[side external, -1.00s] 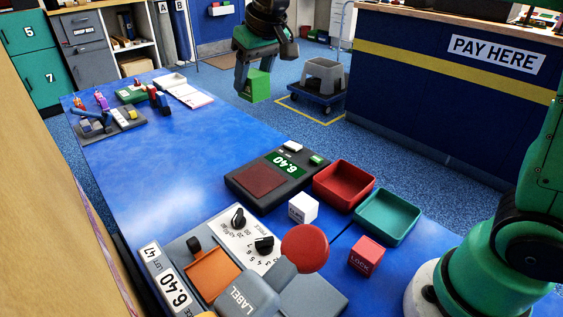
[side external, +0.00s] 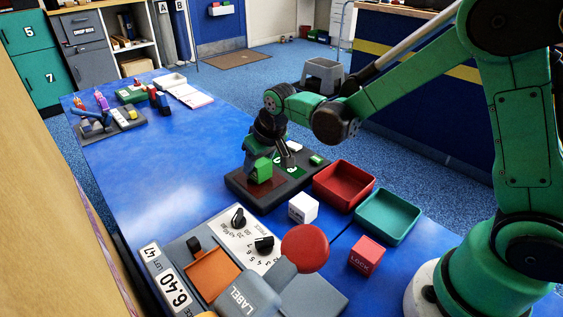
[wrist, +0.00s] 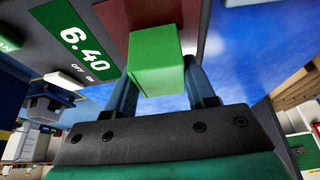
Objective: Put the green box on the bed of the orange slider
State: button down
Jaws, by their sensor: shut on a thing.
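The green box (side external: 264,168) is held in my gripper (side external: 260,160), which is shut on it. It hangs at the dark red pad (side external: 247,187) of the scale; whether it touches the pad, I cannot tell. In the wrist view the green box (wrist: 153,78) sits between both fingers of my gripper (wrist: 160,88), with the pad behind it. The orange slider (side external: 213,273) is at the front left, on the grey label machine. Its bed looks empty and lies in front of and to the left of my gripper.
The scale display (side external: 289,170) reads 6.40. A red tray (side external: 344,203), a teal tray (side external: 415,234), a white cube (side external: 303,208), a red LOCK cube (side external: 366,256) and a red round button (side external: 305,248) stand nearby. Black knobs (side external: 238,218) rise behind the slider.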

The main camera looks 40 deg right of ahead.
aim_at(260, 161)
jog(key=shift+f, duration=0.3)
jog(key=shift+c, duration=1.4)
grip_release()
jog(key=shift+r, duration=0.1)
jog(key=v, duration=0.5)
jog(key=shift+s, duration=0.1)
jog(key=s+d+r+t, duration=0.1)
jog(key=s+r, duration=0.1)
jog(key=s, duration=0.3)
jog(key=s+d+r+t, duration=0.1)
jog(key=s+r, duration=0.1)
jog(key=s, duration=0.4)
jog(key=shift+s+d+r+t, duration=0.25)
jog(key=shift+d+r+t, duration=0.05)
jog(key=shift+d+r, duration=0.1)
jog(key=shift+o, duration=0.4)
jog(key=shift+s+f, duration=0.1)
jog(key=shift+s, duration=0.25)
